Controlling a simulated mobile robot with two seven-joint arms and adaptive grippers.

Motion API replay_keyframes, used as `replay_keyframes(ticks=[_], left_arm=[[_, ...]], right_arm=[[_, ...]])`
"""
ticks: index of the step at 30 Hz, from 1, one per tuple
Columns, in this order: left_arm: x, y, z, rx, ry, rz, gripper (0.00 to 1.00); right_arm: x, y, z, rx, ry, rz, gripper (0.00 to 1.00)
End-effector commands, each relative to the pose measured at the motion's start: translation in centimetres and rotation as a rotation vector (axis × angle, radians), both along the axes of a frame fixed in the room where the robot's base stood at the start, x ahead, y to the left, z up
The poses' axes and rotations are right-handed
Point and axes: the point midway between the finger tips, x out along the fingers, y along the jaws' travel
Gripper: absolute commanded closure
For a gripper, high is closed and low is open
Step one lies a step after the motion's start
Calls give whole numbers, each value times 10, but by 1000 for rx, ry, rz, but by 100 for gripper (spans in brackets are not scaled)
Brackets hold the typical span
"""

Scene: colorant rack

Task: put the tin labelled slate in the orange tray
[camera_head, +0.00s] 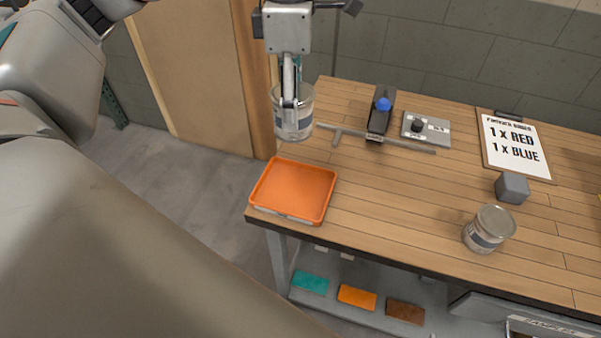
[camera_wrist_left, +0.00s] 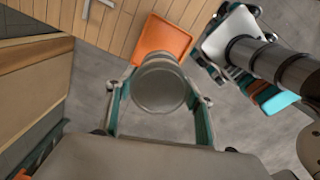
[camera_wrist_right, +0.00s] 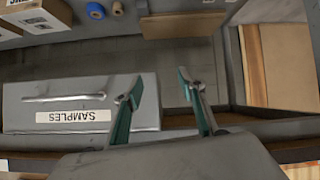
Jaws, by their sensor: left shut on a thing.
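My left gripper (camera_head: 289,98) is shut on a grey metal tin (camera_head: 301,112) with a pale label band. It holds the tin upright in the air, behind the orange tray in the head view. In the left wrist view the tin's round lid (camera_wrist_left: 160,88) sits between the fingers. The orange tray (camera_head: 293,190) lies empty at the table's left front corner; it also shows in the left wrist view (camera_wrist_left: 163,38). A second similar tin (camera_head: 489,229) stands at the table's front right. Neither label is readable. My right gripper (camera_wrist_right: 160,100) is open and empty in the right wrist view.
The wooden table (camera_head: 400,215) is clear between tray and second tin. A SAMPLES box (camera_wrist_right: 80,103) shows in the right wrist view.

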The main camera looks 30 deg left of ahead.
Motion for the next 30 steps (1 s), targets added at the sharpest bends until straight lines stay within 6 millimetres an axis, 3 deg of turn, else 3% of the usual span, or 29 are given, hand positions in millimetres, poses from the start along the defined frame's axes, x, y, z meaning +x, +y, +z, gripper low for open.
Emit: replay_keyframes(ticks=[6,15,30], left_arm=[[-2,0,-55,-1,8,-3,76],[-2,0,-124,0,7,-3,76],[-1,0,-175,-1,5,-3,76]], right_arm=[[-6,0,-10,-2,15,1,60],[-3,1,-8,0,9,1,60],[1,1,-4,2,-2,1,60]])
